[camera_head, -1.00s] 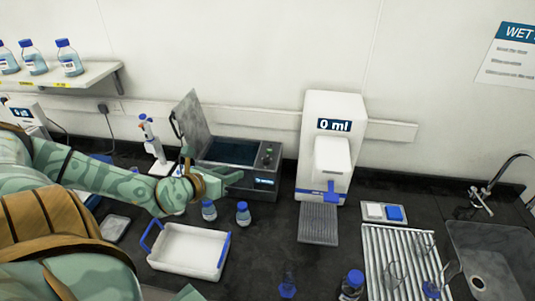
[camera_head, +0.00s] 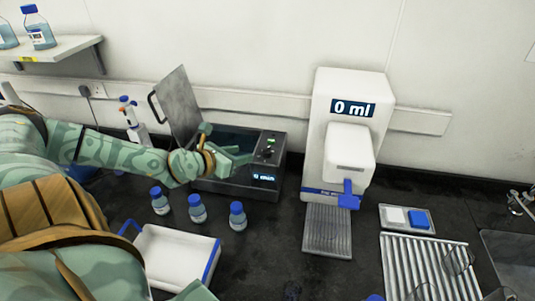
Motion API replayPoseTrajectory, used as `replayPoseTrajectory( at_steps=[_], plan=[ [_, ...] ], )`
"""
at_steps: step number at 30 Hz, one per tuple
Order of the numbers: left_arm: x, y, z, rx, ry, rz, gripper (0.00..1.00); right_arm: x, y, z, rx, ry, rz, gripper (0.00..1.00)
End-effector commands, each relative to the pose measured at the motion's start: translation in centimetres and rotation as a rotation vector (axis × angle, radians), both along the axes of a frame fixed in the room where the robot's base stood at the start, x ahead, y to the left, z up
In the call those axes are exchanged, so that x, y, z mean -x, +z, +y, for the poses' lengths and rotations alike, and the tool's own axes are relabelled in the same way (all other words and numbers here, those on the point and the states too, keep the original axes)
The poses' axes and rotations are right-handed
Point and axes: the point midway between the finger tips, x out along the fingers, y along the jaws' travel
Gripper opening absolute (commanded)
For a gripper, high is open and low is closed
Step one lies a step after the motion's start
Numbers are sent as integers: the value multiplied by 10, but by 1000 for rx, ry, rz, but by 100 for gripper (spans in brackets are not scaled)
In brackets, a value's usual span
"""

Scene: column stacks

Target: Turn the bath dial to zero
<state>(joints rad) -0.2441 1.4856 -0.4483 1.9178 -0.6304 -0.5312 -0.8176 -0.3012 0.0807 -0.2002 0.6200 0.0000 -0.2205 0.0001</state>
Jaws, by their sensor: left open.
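The water bath (camera_head: 213,187) is a dark grey box on the bench, left of centre, with its lid (camera_head: 178,103) raised. The bath dial (camera_head: 267,152) is a dark knob on the panel at its right end, near a small green light. A lit display on the bath's front reads what looks like "0 min", partly unclear. My left gripper (camera_head: 236,157) is open and empty over the bath, its fingers pointing right toward the dial. The fingertips are close to the dial; I cannot tell whether they touch it. My right gripper is not in view.
Several blue-capped bottles (camera_head: 196,208) stand in front of the bath. A white tray (camera_head: 172,261) with blue handles lies nearer. A white dispenser (camera_head: 347,135) reading "0 ml" stands to the right, with a ribbed drip plate before it. A pipette stand is behind my left arm.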

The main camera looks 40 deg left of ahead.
Motion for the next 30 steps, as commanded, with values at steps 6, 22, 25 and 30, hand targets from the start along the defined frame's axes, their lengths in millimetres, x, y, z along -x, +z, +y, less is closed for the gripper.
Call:
replayPoseTrajectory(
  at_steps=[6, 22, 25, 30],
  plan=[
    [-32, -11, 0, 7, 5, -3, 42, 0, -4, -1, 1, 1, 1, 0],
    [-115, -48, -3, 3, -1, 2, 42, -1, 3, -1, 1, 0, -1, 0],
    [-120, -50, -3, 2, -1, 2, 42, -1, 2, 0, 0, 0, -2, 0],
    [-121, -51, -3, 1, -2, 3, 42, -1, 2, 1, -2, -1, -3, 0]
  ],
)
